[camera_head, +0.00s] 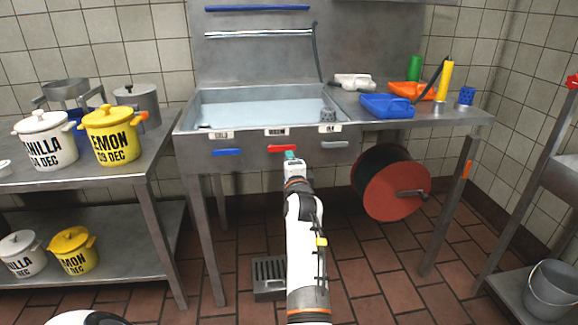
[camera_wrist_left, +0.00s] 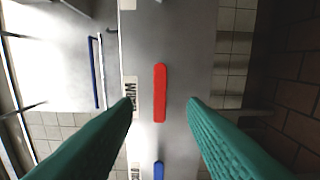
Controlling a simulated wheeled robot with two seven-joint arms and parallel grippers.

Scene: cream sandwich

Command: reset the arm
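My left gripper (camera_head: 290,156) reaches forward from the bottom middle of the head view to the front panel of the steel sink unit (camera_head: 255,160). In the left wrist view, its two green fingers (camera_wrist_left: 162,108) are wide apart and nothing is between their tips. A red handle (camera_head: 282,148) on the panel lies just ahead of the fingertips; in the left wrist view the red handle (camera_wrist_left: 160,92) shows in the gap, apart from both fingers. My right gripper is not in view.
A blue handle (camera_head: 227,152) and a grey handle (camera_head: 334,144) flank the red one. A red hose reel (camera_head: 385,190) hangs at the right. Yellow and white pots (camera_head: 112,138) (camera_head: 45,142) stand on a left table. A bucket (camera_head: 552,290) sits at the lower right.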

